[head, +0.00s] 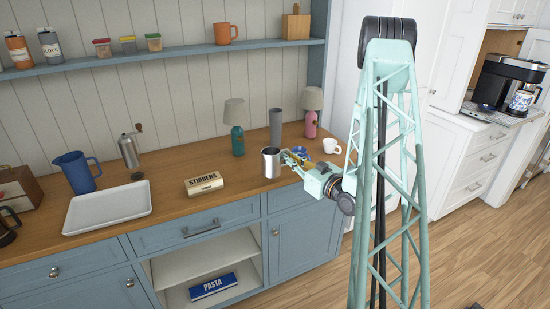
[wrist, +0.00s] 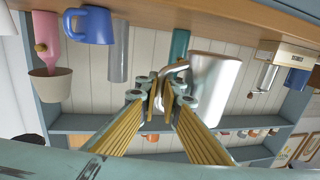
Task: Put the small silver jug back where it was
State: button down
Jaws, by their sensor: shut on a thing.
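The small silver jug (head: 271,164) is upright over the wooden counter near its front edge, right of the stirrers box. It also shows large in the upside-down wrist view (wrist: 217,82). My gripper (head: 288,158) reaches it from the right. In the wrist view, my gripper's fingertips (wrist: 166,88) are closed around the jug's handle, beside its body. I cannot tell whether the jug's base touches the counter.
The stirrers box (head: 205,183) lies left of the jug. Behind stand a teal lamp (head: 237,140), a grey cylinder (head: 275,127) and a pink lamp (head: 311,118). A blue mug (head: 302,154) and white cup (head: 331,146) are near my gripper. Bare counter lies behind the stirrers box.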

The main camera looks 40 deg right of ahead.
jog(key=w, duration=0.3)
jog(key=w+d, duration=0.1)
jog(key=w, duration=0.2)
jog(key=w+f, duration=0.1)
jog(key=w, duration=0.2)
jog(key=shift+w+d+b, duration=0.3)
jog(key=shift+b, duration=0.05)
jog(key=shift+f+b, duration=0.4)
jog(key=shift+f, duration=1.3)
jog(key=shift+f, duration=0.15)
jog(key=c, duration=2.8)
grip_release()
jog(key=shift+r, duration=0.2)
jog(key=s, duration=0.8)
jog(key=s+p, duration=0.1)
jog(key=s, duration=0.3)
jog(key=shift+a, duration=0.4)
